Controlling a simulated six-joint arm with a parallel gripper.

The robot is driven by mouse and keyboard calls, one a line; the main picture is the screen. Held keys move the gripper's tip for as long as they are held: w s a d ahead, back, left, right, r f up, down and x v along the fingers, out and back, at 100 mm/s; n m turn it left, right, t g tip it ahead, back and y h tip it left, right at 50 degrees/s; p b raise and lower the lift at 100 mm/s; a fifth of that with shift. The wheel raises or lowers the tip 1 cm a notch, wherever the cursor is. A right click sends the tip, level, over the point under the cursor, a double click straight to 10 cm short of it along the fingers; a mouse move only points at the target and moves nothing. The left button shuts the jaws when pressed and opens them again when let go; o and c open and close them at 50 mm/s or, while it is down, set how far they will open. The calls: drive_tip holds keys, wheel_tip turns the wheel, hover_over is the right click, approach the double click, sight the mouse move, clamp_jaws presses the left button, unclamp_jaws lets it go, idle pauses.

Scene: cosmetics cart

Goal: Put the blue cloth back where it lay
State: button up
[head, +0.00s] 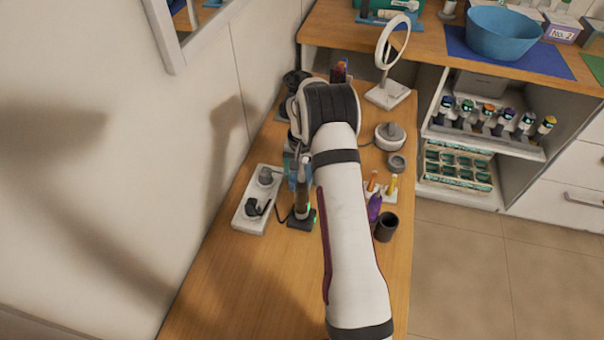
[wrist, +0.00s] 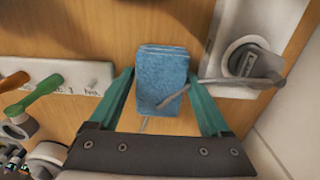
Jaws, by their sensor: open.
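The blue cloth (wrist: 162,66) is a small folded block in the middle of the wrist view, over the wooden surface. My gripper (wrist: 161,78) is open, with one teal finger on each side of the cloth. The fingers look close to its sides; I cannot tell whether they touch it. A thin grey cord or stick crosses the cloth's lower right corner in the picture. In the head view a small blue patch shows left of my arm, and my gripper is mostly hidden there.
A white power strip (head: 240,218) with dark plugs lies beside the cloth. Around my arm stand an upright device (head: 302,206) on a dark base, a purple bottle (head: 374,208), a dark cup (head: 386,228) and a round mirror (head: 386,42). The front of the wooden top is clear.

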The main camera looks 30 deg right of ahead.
wheel_tip(320, 180, up, 12)
drive_tip(key=shift+r, duration=0.15)
